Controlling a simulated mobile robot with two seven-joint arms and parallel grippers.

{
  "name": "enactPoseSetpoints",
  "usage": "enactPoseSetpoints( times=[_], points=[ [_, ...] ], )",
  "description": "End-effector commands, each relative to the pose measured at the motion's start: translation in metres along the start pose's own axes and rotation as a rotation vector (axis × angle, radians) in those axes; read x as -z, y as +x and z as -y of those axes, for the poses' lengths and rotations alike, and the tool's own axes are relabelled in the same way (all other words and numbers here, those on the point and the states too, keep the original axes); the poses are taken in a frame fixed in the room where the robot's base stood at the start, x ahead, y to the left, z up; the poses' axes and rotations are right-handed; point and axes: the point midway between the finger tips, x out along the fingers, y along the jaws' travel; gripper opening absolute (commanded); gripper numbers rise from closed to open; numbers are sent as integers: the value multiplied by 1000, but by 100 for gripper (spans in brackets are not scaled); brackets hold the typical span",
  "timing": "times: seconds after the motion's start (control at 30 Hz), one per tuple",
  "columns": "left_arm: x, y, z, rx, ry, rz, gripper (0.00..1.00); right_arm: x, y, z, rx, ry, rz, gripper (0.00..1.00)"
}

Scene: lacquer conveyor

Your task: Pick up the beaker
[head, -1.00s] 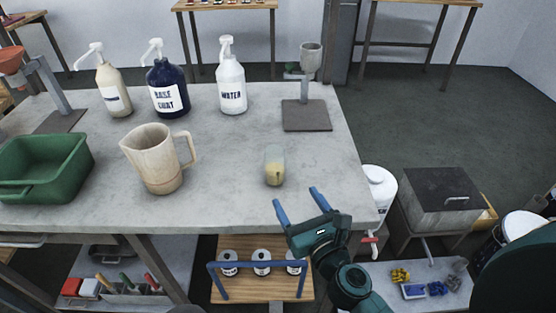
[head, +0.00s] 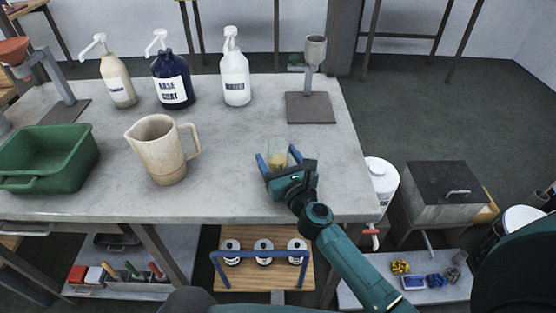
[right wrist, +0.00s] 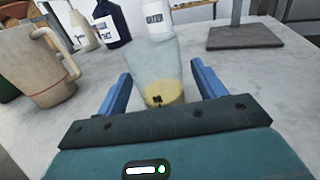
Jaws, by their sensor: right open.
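The beaker (head: 278,147) is a small clear vessel with pale yellow liquid in the bottom, upright on the grey table. My right gripper (head: 279,160) is at the beaker, its two blue fingers open on either side of it. In the right wrist view the beaker (right wrist: 158,75) stands between the open fingers (right wrist: 160,88), with a gap showing on each side. The gripper body hides the beaker's lower part in the head view. My left gripper is not in view.
A beige pitcher (head: 160,150) stands left of the beaker, with a green bin (head: 50,165) farther left. Three pump bottles, one a dark blue bottle (head: 172,82), stand at the back. A stand with a cup (head: 311,108) is behind right. The table around the beaker is clear.

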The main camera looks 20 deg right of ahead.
Motion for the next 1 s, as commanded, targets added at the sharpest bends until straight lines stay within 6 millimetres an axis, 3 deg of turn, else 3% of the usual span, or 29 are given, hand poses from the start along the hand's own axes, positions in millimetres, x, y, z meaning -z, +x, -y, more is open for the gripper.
enactPoseSetpoints(
  times=[0.3,0.9,1.0],
  points=[
    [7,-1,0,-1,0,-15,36,0,5,0,0,1,-1,67],
    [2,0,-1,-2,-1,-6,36,0,4,0,0,0,-1,19],
    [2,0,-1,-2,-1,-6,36,0,5,0,0,0,0,19]
  ],
)
